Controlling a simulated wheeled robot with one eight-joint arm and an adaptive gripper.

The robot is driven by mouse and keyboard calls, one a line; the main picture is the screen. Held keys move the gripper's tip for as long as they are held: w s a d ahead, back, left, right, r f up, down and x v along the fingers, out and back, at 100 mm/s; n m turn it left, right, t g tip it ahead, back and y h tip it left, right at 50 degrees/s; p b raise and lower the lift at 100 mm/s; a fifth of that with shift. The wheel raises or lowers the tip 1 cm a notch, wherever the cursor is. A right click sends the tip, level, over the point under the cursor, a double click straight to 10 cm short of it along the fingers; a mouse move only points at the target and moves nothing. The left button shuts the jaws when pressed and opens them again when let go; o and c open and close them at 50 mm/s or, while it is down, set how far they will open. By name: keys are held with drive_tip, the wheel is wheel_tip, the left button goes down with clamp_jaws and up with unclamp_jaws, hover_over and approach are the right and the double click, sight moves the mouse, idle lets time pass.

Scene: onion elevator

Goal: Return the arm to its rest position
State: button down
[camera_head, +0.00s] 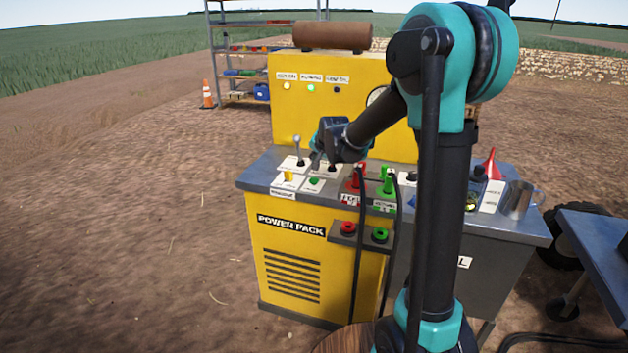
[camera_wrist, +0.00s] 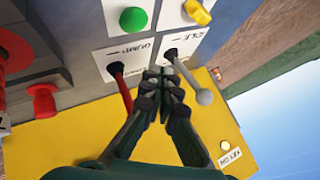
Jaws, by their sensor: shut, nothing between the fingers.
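My arm reaches over the yellow power pack (camera_head: 290,230) in the head view. My gripper (camera_head: 317,162) is low over the left part of its control top. In the wrist view my gripper (camera_wrist: 167,78) is shut, its fingers together with nothing between them. The fingertips lie between a grey ball-ended lever (camera_wrist: 203,96) on the right and a red lever (camera_wrist: 122,92) on the left. The grey lever also shows upright in the head view (camera_head: 297,145). I cannot tell whether the fingers touch either lever.
A yellow knob (camera_wrist: 197,12) and a green button (camera_wrist: 134,20) are near the fingers. Red (camera_head: 357,182) and green (camera_head: 387,182) connectors with cables stand to the right. A metal mug (camera_head: 518,200) and red funnel (camera_head: 489,166) are further right. Open ground lies left.

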idle(0.3)
drive_tip(key=s+d+f+n+g+h, duration=0.1)
drive_tip(key=s+d+f, duration=0.3)
drive_tip(key=s, duration=0.9)
drive_tip(key=s+d+f+n+g, duration=0.2)
drive_tip(key=s+d, duration=0.4)
drive_tip(key=s, duration=0.6)
drive_tip(key=s+d+f+n+g+h, duration=0.1)
drive_tip(key=s+d+f, duration=0.5)
drive_tip(key=s, duration=0.7)
drive_tip(key=shift+s+f+n+g+h, duration=0.3)
drive_tip(key=shift+s+f+n, duration=0.1)
drive_tip(key=shift+n, duration=0.5)
